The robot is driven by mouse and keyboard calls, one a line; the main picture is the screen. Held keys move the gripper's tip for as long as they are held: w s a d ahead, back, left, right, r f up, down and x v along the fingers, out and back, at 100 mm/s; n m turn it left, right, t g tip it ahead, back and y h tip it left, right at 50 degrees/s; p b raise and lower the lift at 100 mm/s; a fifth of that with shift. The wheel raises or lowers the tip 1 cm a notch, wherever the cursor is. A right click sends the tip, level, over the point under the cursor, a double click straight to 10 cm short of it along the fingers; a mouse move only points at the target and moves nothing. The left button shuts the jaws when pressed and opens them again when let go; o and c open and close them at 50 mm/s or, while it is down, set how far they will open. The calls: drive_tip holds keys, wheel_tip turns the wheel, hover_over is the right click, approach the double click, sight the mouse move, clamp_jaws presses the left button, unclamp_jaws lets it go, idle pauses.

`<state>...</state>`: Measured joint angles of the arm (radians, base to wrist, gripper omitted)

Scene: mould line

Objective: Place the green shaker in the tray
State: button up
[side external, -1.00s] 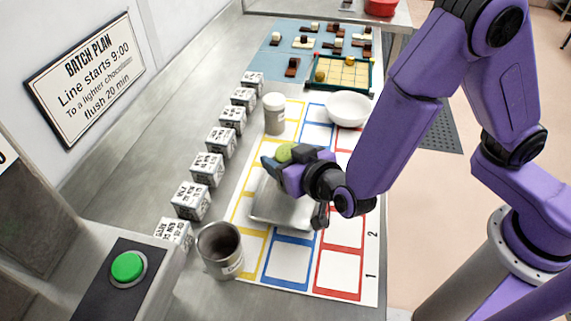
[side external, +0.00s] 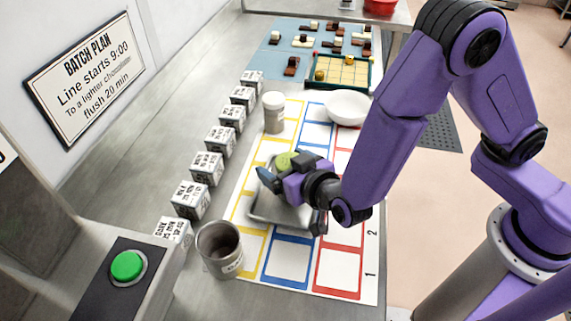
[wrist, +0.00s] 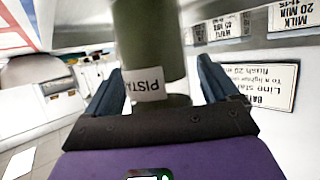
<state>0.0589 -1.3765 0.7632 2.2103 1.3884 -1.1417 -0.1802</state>
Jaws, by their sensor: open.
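The green shaker (side external: 286,160) shows its rounded green top just behind my gripper (side external: 280,176) in the side view; its lower body is hidden. In the wrist view the shaker (wrist: 148,45) is a dark green cylinder with a white label reading "PISTA". It stands between the two dark blue fingers of my gripper (wrist: 159,68), which are open with a gap visible on each side. The shallow metal tray (side external: 272,215) lies under my gripper. The shaker appears to be over or in the tray; its base is hidden, so contact cannot be seen.
A grey metal cup (side external: 220,252) stands near the tray's front left. A white-lidded shaker (side external: 274,113) and a white bowl (side external: 348,108) stand behind. Several labelled cubes (side external: 207,168) line the left.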

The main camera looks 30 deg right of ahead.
drive_tip(key=shift+s+r, duration=0.15)
drive_tip(key=shift+r, duration=0.05)
drive_tip(key=v, duration=1.1)
drive_tip(key=shift+s+r, duration=0.2)
drive_tip(key=shift+s, duration=0.1)
